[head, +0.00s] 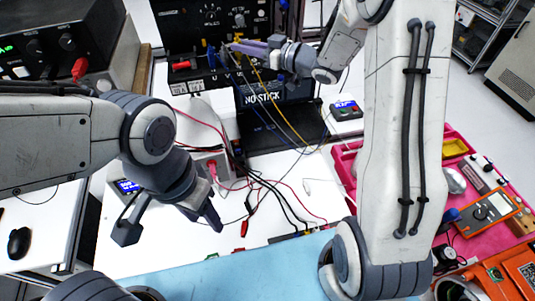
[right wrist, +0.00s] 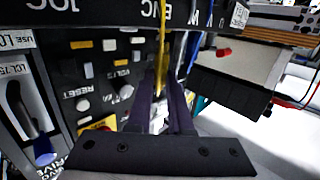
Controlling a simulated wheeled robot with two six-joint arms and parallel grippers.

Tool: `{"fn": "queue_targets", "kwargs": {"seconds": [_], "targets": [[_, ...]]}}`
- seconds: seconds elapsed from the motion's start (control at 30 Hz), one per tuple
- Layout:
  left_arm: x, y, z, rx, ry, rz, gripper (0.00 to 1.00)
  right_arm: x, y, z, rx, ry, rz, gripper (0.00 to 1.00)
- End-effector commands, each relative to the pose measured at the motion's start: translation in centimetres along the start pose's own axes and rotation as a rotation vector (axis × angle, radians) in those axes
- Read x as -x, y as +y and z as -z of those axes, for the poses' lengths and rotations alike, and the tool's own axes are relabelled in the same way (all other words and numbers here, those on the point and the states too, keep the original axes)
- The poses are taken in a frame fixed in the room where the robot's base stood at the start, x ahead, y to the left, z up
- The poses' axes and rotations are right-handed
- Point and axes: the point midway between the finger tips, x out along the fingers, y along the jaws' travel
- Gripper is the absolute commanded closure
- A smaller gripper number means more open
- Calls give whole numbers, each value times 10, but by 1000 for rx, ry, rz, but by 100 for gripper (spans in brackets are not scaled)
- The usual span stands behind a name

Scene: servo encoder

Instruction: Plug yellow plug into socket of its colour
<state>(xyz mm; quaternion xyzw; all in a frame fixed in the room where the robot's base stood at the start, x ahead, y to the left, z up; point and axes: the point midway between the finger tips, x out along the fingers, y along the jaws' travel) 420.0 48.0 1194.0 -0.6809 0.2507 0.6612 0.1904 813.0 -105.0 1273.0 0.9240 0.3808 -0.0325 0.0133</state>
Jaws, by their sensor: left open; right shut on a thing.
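My right gripper (head: 234,46) is at the black equipment panel (head: 182,38) at the back. Its purple fingers also show in the right wrist view (right wrist: 160,88), shut on the yellow plug (right wrist: 161,64). The yellow lead (head: 262,84) hangs from it down to the bench in the head view. In the right wrist view the plug is in front of the panel face; I cannot tell whether it touches a socket. The yellow socket cannot be made out. My left gripper (head: 168,228) is open and empty above the white bench, far from the plug.
A red plug (head: 181,66) is at the panel's lower left. Red and black leads (head: 262,183) lie on the bench. A pink tray (head: 478,232) with tools is at the right.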

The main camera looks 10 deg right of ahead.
Motion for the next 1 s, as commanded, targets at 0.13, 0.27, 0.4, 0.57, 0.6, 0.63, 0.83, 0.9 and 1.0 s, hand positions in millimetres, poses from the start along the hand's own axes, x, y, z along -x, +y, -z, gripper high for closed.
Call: {"fn": "queue_targets", "kwargs": {"seconds": [0.13, 0.27, 0.4, 0.57, 0.6, 0.63, 0.83, 0.9, 1.0], "targets": [[-5, 0, 0, 0, 0, 0, 50, -1, 0, -3, 0, 7, 0, 100], [-12, -1, -1, 0, 0, 0, 50, -2, 0, -7, 0, 20, 0, 100], [-21, -2, -1, 0, 0, 0, 50, -3, 0, -12, 0, 38, 0, 100], [-32, -2, -2, 0, 0, 0, 50, -5, 0, -17, 0, 61, 1, 100], [-34, -2, -2, 0, 0, 0, 50, -5, 0, -18, 0, 67, 1, 100], [-36, -3, -2, 0, 0, 0, 50, -5, 0, -19, 0, 71, 0, 100], [-41, -3, -2, 0, 0, 0, 50, -6, 0, -20, 0, 85, 0, 100], [-40, -3, -2, 0, 0, 0, 50, -6, 0, -20, 0, 87, 0, 100], [-40, -3, -2, 0, 0, 0, 50, -6, 0, -19, 0, 87, 0, 100]]}}
